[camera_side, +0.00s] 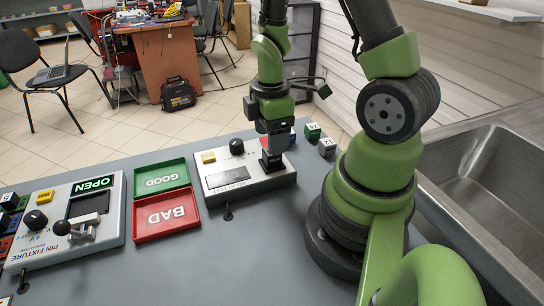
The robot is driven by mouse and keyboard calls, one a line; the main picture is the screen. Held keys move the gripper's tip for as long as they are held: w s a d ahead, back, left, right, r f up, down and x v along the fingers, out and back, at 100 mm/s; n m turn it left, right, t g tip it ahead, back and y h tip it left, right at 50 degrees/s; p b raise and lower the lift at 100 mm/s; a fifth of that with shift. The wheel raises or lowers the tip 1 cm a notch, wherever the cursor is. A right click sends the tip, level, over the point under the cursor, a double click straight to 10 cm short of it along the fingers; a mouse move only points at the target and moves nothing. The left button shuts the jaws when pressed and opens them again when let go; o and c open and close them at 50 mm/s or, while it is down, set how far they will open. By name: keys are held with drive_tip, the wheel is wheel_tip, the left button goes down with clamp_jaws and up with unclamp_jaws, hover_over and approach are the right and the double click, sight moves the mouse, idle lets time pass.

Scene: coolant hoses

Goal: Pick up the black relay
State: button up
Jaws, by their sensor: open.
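My gripper (271,160) points down at the right part of the grey-white test box (222,190), which has a dark display, a yellow button and a black knob. Its dark fingertips are at or just above the box's top face. The gripper is open. I cannot tell whether a black relay stands between the fingers, since the dark shapes there merge. A small black block (9,201) is at the far left edge of the bench, among other coloured blocks; I cannot tell whether it is the relay.
Left of the test box are a green GOOD tray (160,180) and a red BAD tray (166,215), both looking empty. The pin fixture (65,222) reads OPEN. A green block (312,131) and a grey block (327,147) stand right of my gripper. The front bench is clear.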

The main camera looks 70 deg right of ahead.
sight(272, 158)
drive_tip(key=shift+d+f, duration=0.1)
drive_tip(key=shift+f, duration=2.45)
drive_tip(key=c, duration=1)
